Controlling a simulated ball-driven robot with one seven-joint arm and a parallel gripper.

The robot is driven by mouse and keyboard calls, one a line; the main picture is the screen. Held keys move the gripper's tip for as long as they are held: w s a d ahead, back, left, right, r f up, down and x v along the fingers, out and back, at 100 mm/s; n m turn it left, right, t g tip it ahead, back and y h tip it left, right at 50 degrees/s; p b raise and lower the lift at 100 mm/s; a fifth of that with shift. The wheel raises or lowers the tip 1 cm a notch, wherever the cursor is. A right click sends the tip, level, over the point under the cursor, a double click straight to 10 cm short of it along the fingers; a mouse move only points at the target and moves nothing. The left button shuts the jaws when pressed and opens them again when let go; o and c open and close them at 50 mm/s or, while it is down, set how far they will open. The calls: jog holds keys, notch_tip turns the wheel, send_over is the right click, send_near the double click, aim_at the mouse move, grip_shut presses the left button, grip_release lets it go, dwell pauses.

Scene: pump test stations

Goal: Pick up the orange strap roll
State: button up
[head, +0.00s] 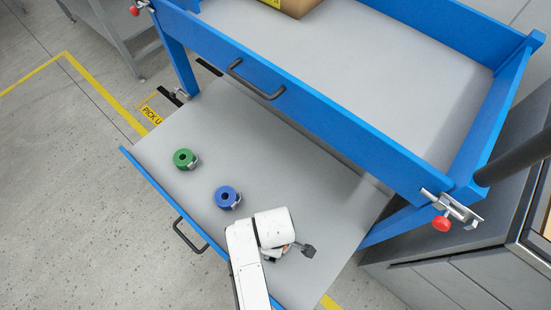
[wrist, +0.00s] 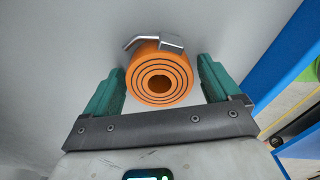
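The orange strap roll (wrist: 178,88) shows in the wrist view, with dark rings on its face, a hole in its middle and a metal buckle (wrist: 160,43) on its upper side. It lies between the two green fingers of my gripper (wrist: 160,80). Both fingers are apart, with a gap on each side of the roll, wider on the right. In the head view my white arm covers the place of the orange roll, and a dark part of my gripper (head: 309,250) shows over the grey lower shelf (head: 225,115).
A green roll (head: 183,159) and a blue roll (head: 226,197) stand on the same shelf, left of my arm. The blue upper tray (head: 400,50) overhangs the back, with a cardboard box (head: 295,6) in it. Bare shelf lies behind the rolls.

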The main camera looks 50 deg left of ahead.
jog(key=c, duration=0.9)
jog(key=shift+r, duration=0.1)
